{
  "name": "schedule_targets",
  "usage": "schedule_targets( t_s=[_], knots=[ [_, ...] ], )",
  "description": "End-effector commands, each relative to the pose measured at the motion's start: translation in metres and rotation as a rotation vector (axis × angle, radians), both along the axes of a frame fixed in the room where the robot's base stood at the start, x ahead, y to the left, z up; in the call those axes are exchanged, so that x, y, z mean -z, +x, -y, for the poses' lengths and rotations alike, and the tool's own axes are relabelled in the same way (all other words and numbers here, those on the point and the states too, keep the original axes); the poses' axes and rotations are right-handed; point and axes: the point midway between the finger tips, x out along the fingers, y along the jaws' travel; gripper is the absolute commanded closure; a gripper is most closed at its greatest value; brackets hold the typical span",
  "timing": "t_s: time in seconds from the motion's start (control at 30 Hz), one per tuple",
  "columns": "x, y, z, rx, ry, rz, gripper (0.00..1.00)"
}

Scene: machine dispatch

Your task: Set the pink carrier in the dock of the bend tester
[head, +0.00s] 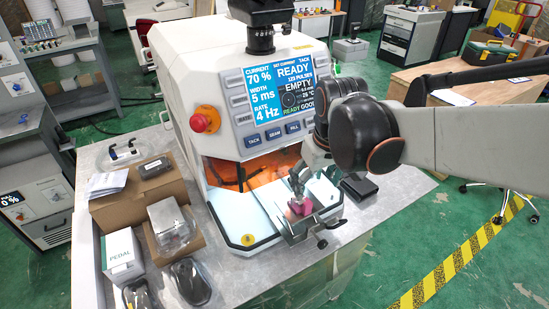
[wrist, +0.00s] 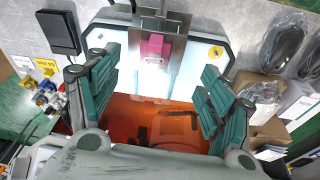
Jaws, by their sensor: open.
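The pink carrier (head: 301,206) sits in a metal holder at the front opening of a white machine (head: 188,62). It also shows in the wrist view (wrist: 155,48), at the top centre. My gripper (head: 297,182) is just above and behind the carrier in the head view. In the wrist view its two green-padded fingers (wrist: 160,72) are wide apart, with nothing between them and the carrier beyond. The gripper looks open and empty. No label names the bend tester, so I cannot tell which machine it is or where its dock lies.
The white machine's screen (head: 287,88) reads READY and EMPTY. A red button (head: 205,119) sticks out on its left. Cardboard boxes (head: 136,197), a PEDAL box (head: 122,255) and a black block (head: 359,186) flank it. A grey unit (head: 37,200) showing 0 % stands far left.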

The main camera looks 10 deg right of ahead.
Motion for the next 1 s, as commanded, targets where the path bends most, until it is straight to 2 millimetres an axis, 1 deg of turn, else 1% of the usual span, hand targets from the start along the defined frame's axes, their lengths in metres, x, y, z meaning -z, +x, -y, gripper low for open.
schedule_targets(
  t_s=[0.03,0.2,0.33,0.53,0.67,0.8,0.9,1.0],
  knots=[
    [-0.009,0.012,0.000,-0.013,-0.003,-0.029,0.27],
    [-0.007,0.034,0.000,-0.062,-0.010,-0.127,0.27],
    [-0.003,0.044,0.000,-0.090,-0.011,-0.180,0.27],
    [0.006,0.049,0.000,-0.107,-0.012,-0.214,0.27],
    [0.025,0.049,0.000,-0.108,-0.012,-0.216,0.27],
    [0.053,0.049,0.000,-0.107,-0.012,-0.215,0.27],
    [0.070,0.049,0.000,-0.107,-0.012,-0.215,0.27],
    [0.082,0.049,0.000,-0.107,-0.012,-0.214,0.27]
  ],
)
